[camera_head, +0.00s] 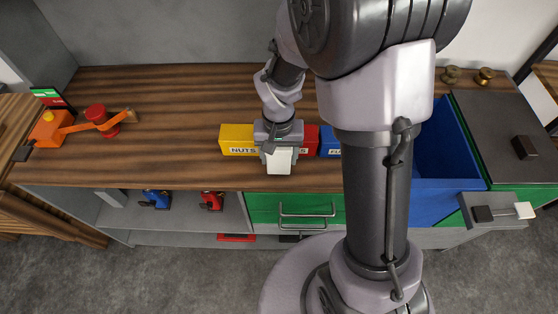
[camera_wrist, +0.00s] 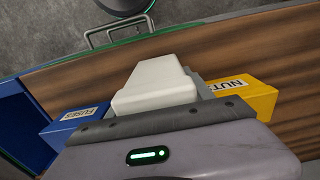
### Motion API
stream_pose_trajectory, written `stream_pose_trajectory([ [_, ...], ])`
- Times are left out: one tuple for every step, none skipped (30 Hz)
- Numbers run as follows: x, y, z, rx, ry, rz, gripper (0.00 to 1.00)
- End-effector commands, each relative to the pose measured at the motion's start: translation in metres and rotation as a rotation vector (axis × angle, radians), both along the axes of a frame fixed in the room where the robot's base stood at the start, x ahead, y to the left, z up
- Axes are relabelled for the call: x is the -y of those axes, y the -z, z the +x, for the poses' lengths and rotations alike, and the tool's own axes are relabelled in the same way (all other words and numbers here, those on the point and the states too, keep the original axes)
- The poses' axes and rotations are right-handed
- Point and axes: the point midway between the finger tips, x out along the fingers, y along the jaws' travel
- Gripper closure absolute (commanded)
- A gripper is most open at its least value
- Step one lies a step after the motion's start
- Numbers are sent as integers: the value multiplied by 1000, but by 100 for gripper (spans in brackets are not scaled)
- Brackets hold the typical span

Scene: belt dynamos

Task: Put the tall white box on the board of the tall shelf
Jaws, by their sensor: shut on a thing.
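The tall white box (camera_head: 279,161) is held in my gripper (camera_head: 279,150) above the front part of the wooden bench top. It fills the middle of the wrist view as a white block (camera_wrist: 155,82), and the gripper body hides its lower part there. My gripper is shut on it. The fingertips are mostly hidden. I cannot tell whether the box touches the bench. I cannot pick out the tall shelf's board for certain in either view.
A yellow NUTS bin (camera_head: 236,139), a red bin (camera_head: 312,137) and a blue FUSES bin (camera_wrist: 75,130) stand close around the gripper. An orange belt device (camera_head: 85,124) is at the left. A deep blue bin (camera_head: 446,150) is at the right. The bench's back left is clear.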

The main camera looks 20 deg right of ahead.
Motion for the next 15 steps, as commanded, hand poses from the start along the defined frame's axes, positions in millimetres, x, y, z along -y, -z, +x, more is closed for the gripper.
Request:
stream_pose_trajectory([
  [0, 18, -1, -2, 0, 0, 95],
  [1, 21, 0, -1, 0, -1, 95],
  [1, 22, 0, 0, -1, 0, 95],
  [1, 21, 0, 1, -1, 0, 95],
  [1, 20, 0, 1, -1, 0, 95],
  [1, 19, 0, 1, -1, 0, 95],
  [1, 19, 0, 1, 0, 0, 95],
  [1, 19, 0, 1, 0, 0, 95],
  [1, 19, 0, 1, 0, 0, 95],
  [1, 20, 0, 1, 0, 0, 95],
  [1, 22, 0, 1, 0, 0, 95],
  [1, 23, 0, 1, 0, 0, 95],
  [1, 23, 0, 1, 0, 0, 36],
  [1, 22, 0, 1, 0, 0, 31],
  [1, 22, 0, 1, 0, 0, 23],
])
